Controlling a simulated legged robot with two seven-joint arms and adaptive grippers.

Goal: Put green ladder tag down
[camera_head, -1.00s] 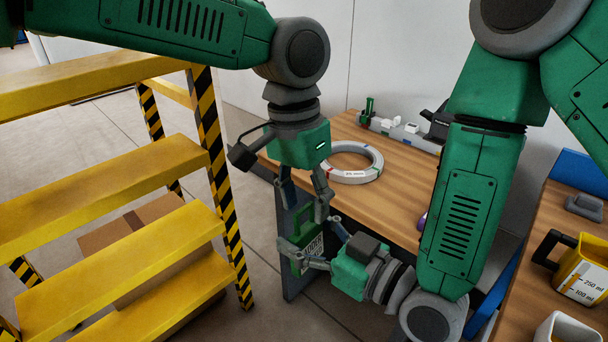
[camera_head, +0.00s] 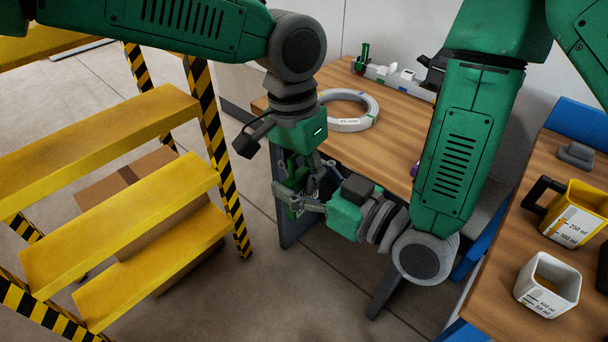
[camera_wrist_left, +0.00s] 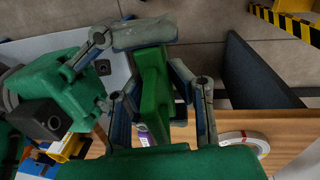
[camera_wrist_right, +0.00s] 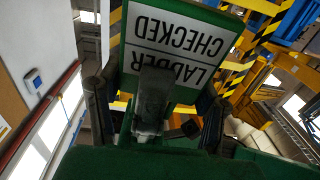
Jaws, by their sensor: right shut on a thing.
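A flat green tag (camera_wrist_right: 175,48) with a white panel reading "LADDER CHECKED" is upside down in the right wrist view. My right gripper (camera_head: 297,198) is shut on it, in front of the wooden table. My left gripper (camera_head: 308,178) comes down from above at the same place. In the left wrist view the tag (camera_wrist_left: 153,85) lies between the left gripper's fingers, which stand apart. I cannot tell whether either finger touches it. In the head view the grippers hide most of the tag. The yellow ladder (camera_head: 120,190) with black-striped posts stands at the left.
A wooden table (camera_head: 385,175) holds a grey ring (camera_head: 372,112). A second table (camera_head: 500,270) at the right carries a yellow jug (camera_head: 578,213) and a white cup (camera_head: 548,285). A cardboard box (camera_head: 125,192) lies behind the ladder steps. Floor below the grippers is clear.

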